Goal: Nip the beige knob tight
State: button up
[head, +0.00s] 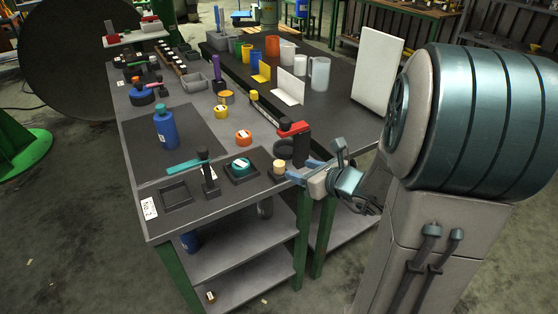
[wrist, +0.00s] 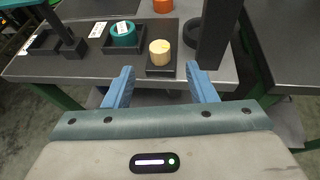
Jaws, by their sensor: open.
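The beige knob (wrist: 160,50) is a short pale cylinder standing upright on a small dark square base near the table's front edge. In the head view the beige knob (head: 279,167) is just left of my gripper. My gripper (wrist: 158,76) has two blue fingers, spread wide and empty, pointing toward the knob from the front edge. In the wrist view the knob shows beyond the fingertips, between them and apart from both. In the head view my gripper (head: 292,174) partly overlaps the area around the knob's base.
A teal knob (head: 241,165) on a dark base stands left of the beige one. A dark upright post (wrist: 213,35) with a red top (head: 294,129) stands close on the right, beside a black ring (wrist: 192,33). An orange knob (head: 243,138) is behind. A blue bottle (head: 165,128) stands farther left.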

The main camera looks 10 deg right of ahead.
aim_at(280, 164)
jog(key=x, duration=1)
jog(key=shift+w+a, duration=0.15)
jog(key=shift+w, duration=0.05)
jog(key=c, duration=1)
